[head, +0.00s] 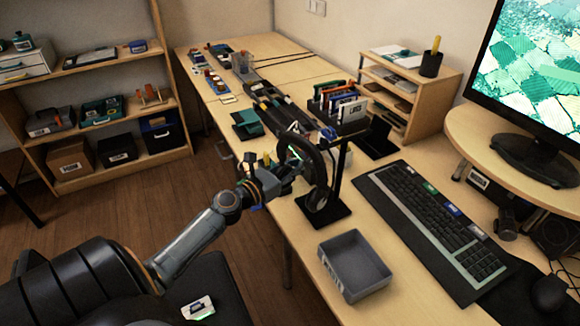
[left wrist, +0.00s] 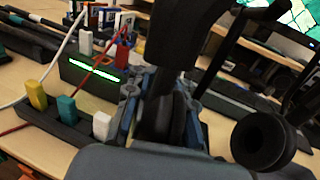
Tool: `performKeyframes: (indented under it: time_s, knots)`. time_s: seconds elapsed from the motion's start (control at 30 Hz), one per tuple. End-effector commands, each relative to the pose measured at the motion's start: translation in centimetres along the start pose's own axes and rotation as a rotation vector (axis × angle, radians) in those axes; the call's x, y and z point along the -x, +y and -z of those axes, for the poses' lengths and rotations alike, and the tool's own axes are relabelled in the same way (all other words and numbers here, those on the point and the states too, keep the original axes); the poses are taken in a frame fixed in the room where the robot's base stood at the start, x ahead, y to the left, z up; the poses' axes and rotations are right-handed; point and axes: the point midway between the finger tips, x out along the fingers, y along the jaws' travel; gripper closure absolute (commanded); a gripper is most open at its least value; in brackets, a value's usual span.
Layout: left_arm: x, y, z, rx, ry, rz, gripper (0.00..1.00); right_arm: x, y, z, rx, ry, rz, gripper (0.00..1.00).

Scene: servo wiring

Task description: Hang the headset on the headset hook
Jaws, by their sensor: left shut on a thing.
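The black headset (head: 318,160) is upright beside the dark stand of the headset hook (head: 340,172), near the desk's front edge. I cannot tell whether its band rests on the hook. My left gripper (head: 283,182) is shut on the left side of the headset. In the left wrist view, the blue-grey fingers (left wrist: 165,118) close around a black part of the headset (left wrist: 160,65), and a round ear cushion (left wrist: 262,140) hangs free at right. The stand's base (head: 325,214) lies flat on the desk. My right gripper is not seen.
A grey open bin (head: 354,264) stands in front of the stand. A keyboard (head: 430,222) lies to the right. A black organizer (head: 340,118) stands behind. In the left wrist view, a dark box with a lit green strip (left wrist: 95,70) and coloured plugs stand close on the left.

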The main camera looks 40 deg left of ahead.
Motion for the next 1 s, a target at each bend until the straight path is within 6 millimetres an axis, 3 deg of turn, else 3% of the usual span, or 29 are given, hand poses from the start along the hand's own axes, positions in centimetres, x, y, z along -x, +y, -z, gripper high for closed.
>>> performKeyframes:
  time_s: [1.0]
  knots:
    - [-6.0,-1.6,0.3,-0.001,-0.003,0.0,1.0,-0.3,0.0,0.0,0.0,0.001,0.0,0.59]
